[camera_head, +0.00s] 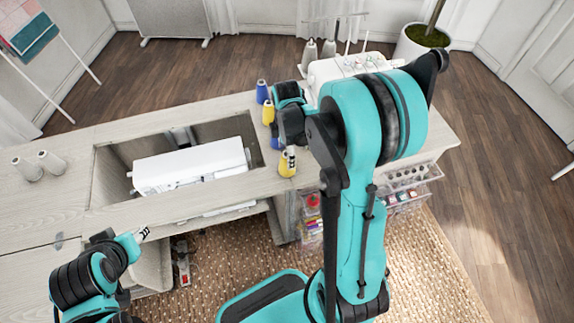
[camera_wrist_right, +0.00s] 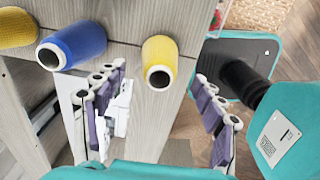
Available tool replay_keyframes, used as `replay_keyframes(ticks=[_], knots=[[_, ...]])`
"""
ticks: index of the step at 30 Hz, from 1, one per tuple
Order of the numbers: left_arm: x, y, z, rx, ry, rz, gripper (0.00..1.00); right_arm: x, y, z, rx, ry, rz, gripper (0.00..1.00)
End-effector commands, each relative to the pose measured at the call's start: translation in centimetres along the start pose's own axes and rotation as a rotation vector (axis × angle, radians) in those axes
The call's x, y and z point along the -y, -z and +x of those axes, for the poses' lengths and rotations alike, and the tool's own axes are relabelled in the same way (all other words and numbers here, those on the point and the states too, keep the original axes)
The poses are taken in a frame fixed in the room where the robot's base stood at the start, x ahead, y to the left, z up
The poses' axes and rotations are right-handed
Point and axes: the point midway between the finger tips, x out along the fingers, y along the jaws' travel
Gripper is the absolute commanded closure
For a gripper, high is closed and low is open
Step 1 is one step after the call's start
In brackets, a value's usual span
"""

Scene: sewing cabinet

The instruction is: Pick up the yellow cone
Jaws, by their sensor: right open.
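A yellow cone (camera_head: 287,166) stands near the front edge of the cabinet top, partly hidden by my right gripper (camera_head: 291,155). In the right wrist view this yellow cone (camera_wrist_right: 160,58) lies in line with the gap of my right gripper (camera_wrist_right: 160,88), which is open, with gaps to both fingers. A second yellow cone (camera_head: 268,113) stands farther back; a yellow cone also shows at the left edge of the wrist view (camera_wrist_right: 15,28). My left gripper (camera_head: 141,235) is at the lower left, away from the cones; its jaws are too small to read.
A blue cone (camera_head: 276,140) (camera_wrist_right: 75,44) stands close behind the front yellow cone. Another blue cone (camera_head: 262,91) is at the back. A white sewing machine (camera_head: 190,165) sits in the cabinet opening to the left. Clear drawers (camera_head: 405,185) stick out at right.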

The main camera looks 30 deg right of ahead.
Motion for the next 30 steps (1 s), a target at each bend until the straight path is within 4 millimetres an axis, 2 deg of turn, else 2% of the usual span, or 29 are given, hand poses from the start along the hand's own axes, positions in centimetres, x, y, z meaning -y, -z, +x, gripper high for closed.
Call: replay_keyframes(ticks=[9, 17, 23, 30], knots=[[0.0, -1.5, 2.1, 0.000, 0.000, 0.000, 0.60, 0.0, -0.1, 4.6, 0.000, -0.001, 0.001, 0.30], [0.0, -1.4, 2.0, 0.000, 0.000, 0.000, 0.60, 0.0, -0.1, 4.8, 0.000, -0.001, 0.002, 0.30], [0.0, -1.4, 2.0, 0.000, 0.000, 0.000, 0.60, 0.0, -0.1, 4.8, 0.000, -0.001, 0.002, 0.83], [0.0, -1.4, 2.0, 0.000, 0.000, 0.000, 0.60, 0.0, -0.1, 4.8, 0.000, -0.002, 0.002, 0.85]])
